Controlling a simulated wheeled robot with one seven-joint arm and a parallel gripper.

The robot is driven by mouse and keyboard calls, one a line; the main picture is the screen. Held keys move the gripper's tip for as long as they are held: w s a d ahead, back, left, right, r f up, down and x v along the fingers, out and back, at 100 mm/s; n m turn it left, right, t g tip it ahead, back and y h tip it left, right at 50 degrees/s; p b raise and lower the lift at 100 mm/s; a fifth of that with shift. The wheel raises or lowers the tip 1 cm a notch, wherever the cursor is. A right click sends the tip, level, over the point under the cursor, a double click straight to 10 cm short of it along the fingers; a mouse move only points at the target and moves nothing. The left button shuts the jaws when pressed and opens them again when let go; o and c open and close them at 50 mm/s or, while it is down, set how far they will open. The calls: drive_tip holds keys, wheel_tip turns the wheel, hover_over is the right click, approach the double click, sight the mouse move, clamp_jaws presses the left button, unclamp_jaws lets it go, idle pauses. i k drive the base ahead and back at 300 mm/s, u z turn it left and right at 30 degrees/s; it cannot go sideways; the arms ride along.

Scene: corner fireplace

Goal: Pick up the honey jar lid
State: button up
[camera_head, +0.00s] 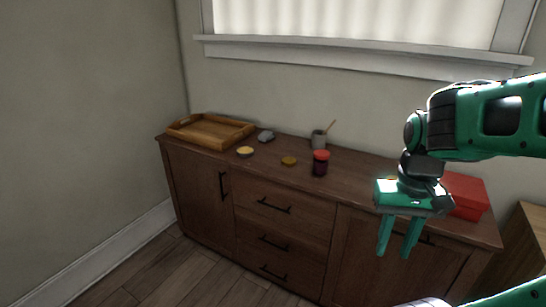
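Two small round flat things lie on the brown wooden sideboard (365,182). One is a pale yellow disc (245,151) near the wooden tray. The other is a darker golden disc (289,160), nearer the middle. I cannot tell for sure which of them is the honey jar lid. My green gripper (394,254) hangs at the right, fingers pointing down with a gap between them. It is open and empty, well to the right of both discs and apart from them. It hides part of the sideboard's right side.
A dark jar with a red lid (320,163) stands right of the golden disc. Behind are a grey cup with a stick (318,140), a grey lump (266,136) and a wooden tray (211,132). A red box (468,192) sits at the right end. Wall and window sill close off the back.

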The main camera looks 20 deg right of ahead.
sight(288, 162)
drive_tip(key=z, duration=0.1)
drive_tip(key=i, duration=1.4)
drive_tip(key=z, duration=0.1)
